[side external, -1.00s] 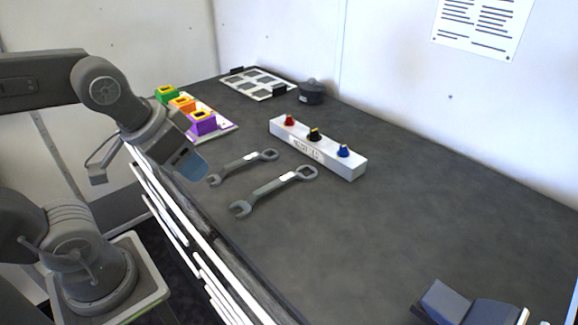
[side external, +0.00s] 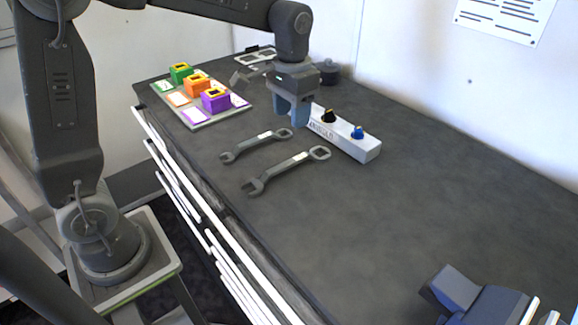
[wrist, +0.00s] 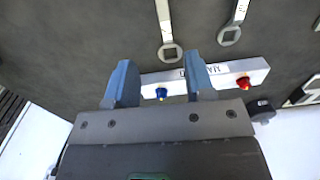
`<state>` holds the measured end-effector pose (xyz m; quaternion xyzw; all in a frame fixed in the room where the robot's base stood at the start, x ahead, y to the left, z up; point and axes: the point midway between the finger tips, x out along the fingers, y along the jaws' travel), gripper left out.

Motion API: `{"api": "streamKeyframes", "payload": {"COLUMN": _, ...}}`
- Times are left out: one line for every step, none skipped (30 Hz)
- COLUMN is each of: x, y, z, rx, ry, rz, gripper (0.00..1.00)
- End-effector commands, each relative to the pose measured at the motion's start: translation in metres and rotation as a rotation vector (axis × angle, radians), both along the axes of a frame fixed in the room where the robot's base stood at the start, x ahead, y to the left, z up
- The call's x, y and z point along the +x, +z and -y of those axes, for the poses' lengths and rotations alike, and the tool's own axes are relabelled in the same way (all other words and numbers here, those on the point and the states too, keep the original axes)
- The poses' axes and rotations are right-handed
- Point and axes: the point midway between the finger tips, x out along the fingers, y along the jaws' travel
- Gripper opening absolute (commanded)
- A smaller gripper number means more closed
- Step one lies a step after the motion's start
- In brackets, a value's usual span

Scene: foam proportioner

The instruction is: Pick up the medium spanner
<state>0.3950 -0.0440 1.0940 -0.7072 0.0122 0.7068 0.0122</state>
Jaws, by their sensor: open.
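Two grey spanners lie flat on the dark worktop, apart from each other. The smaller spanner (side external: 256,145) is farther back, and the larger spanner (side external: 286,171) is nearer the front right. In the wrist view, ring ends of the larger spanner (wrist: 170,50) and the smaller spanner (wrist: 230,34) show beyond my fingers. My gripper (side external: 291,116) is open and empty, pointing down above the worktop by the white knob box, behind the spanners; it also shows in the wrist view (wrist: 158,62).
The white box (side external: 345,141) has a black knob and a blue knob (side external: 358,132); its red knob (wrist: 243,82) shows in the wrist view. Purple (side external: 215,100), orange and green blocks sit on a board at left. A dark pot (side external: 329,73) stands behind. The right worktop is mostly clear.

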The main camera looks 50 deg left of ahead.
Motion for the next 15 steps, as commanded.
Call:
{"api": "streamKeyframes", "payload": {"x": -0.001, "y": -0.008, "z": 0.0, "rx": 0.0, "ry": 0.0, "rz": -0.007, "gripper": 0.49}}
{"api": "streamKeyframes", "payload": {"x": -0.001, "y": -0.013, "z": 0.0, "rx": 0.0, "ry": 0.0, "rz": -0.007, "gripper": 0.49}}
{"api": "streamKeyframes", "payload": {"x": -0.001, "y": -0.02, "z": 0.0, "rx": 0.0, "ry": 0.0, "rz": -0.007, "gripper": 0.49}}
{"api": "streamKeyframes", "payload": {"x": -0.001, "y": -0.026, "z": 0.0, "rx": 0.0, "ry": 0.0, "rz": -0.007, "gripper": 0.49}}
{"api": "streamKeyframes", "payload": {"x": -0.001, "y": -0.032, "z": 0.0, "rx": 0.0, "ry": 0.0, "rz": -0.008, "gripper": 0.49}}
{"api": "streamKeyframes", "payload": {"x": -0.001, "y": -0.041, "z": 0.0, "rx": 0.0, "ry": 0.0, "rz": -0.008, "gripper": 0.49}}
{"api": "streamKeyframes", "payload": {"x": -0.001, "y": -0.047, "z": 0.0, "rx": 0.0, "ry": 0.0, "rz": -0.007, "gripper": 0.49}}
{"api": "streamKeyframes", "payload": {"x": -0.001, "y": -0.052, "z": 0.0, "rx": 0.0, "ry": 0.0, "rz": -0.007, "gripper": 0.49}}
{"api": "streamKeyframes", "payload": {"x": -0.001, "y": -0.059, "z": 0.0, "rx": 0.0, "ry": 0.0, "rz": -0.006, "gripper": 0.49}}
{"api": "streamKeyframes", "payload": {"x": -0.001, "y": -0.064, "z": 0.0, "rx": 0.0, "ry": 0.0, "rz": -0.007, "gripper": 0.49}}
{"api": "streamKeyframes", "payload": {"x": -0.001, "y": -0.067, "z": 0.0, "rx": 0.0, "ry": 0.0, "rz": -0.004, "gripper": 0.49}}
{"api": "streamKeyframes", "payload": {"x": -0.001, "y": -0.072, "z": -0.001, "rx": 0.0, "ry": 0.0, "rz": -0.004, "gripper": 0.49}}
{"api": "streamKeyframes", "payload": {"x": -0.001, "y": -0.075, "z": -0.001, "rx": 0.0, "ry": 0.0, "rz": -0.003, "gripper": 0.49}}
{"api": "streamKeyframes", "payload": {"x": -0.001, "y": -0.077, "z": -0.001, "rx": 0.0, "ry": 0.0, "rz": -0.003, "gripper": 0.49}}
{"api": "streamKeyframes", "payload": {"x": -0.001, "y": -0.08, "z": -0.001, "rx": 0.0, "ry": 0.0, "rz": -0.003, "gripper": 0.49}}
